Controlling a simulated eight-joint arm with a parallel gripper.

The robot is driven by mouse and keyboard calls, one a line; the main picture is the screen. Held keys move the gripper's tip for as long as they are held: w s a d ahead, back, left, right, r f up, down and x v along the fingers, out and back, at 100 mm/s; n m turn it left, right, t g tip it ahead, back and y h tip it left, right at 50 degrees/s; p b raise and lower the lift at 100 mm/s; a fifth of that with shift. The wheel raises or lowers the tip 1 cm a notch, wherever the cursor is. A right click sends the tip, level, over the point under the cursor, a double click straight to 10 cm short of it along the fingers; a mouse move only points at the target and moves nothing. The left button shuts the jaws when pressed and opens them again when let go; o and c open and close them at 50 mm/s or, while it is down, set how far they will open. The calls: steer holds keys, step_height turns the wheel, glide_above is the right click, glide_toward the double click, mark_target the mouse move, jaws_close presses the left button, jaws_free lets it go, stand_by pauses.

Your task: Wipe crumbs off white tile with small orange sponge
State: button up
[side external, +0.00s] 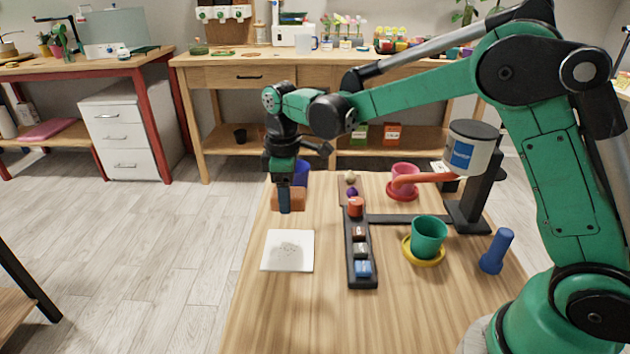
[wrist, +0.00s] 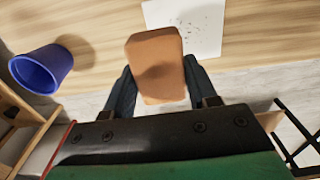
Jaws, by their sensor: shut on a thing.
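My gripper (side external: 285,208) is shut on the orange sponge (side external: 291,198), over the far left part of the table. The sponge (wrist: 155,60) also shows in the wrist view, a brownish-orange block between the two dark blue fingers of my gripper (wrist: 158,92). The white tile (side external: 288,265) lies flat on the table, nearer the side camera than the sponge. Dark crumbs (side external: 289,248) are scattered on the tile's middle. In the wrist view the tile (wrist: 205,38) is beyond the sponge, partly hidden by it, with specks (wrist: 187,22) on it.
A blue pot (side external: 301,172) stands just behind my gripper; it is at left in the wrist view (wrist: 42,70). A black rack (side external: 362,270) with small blocks is right of the tile. A green pot (side external: 428,237) on a yellow saucer stands farther right. The table's near left part is clear.

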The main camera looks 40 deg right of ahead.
mark_target(289, 235)
steer(key=shift+f, duration=3.05)
steer(key=shift+s+a+f, duration=0.4)
steer(key=shift+s+a, duration=0.3)
steer(key=shift+a, duration=0.05)
steer(key=shift+s+a, duration=1.8)
steer(key=shift+s, duration=0.05)
steer(key=w+d, duration=0.5)
steer(key=shift+r, duration=4)
steer(key=shift+f, duration=0.1)
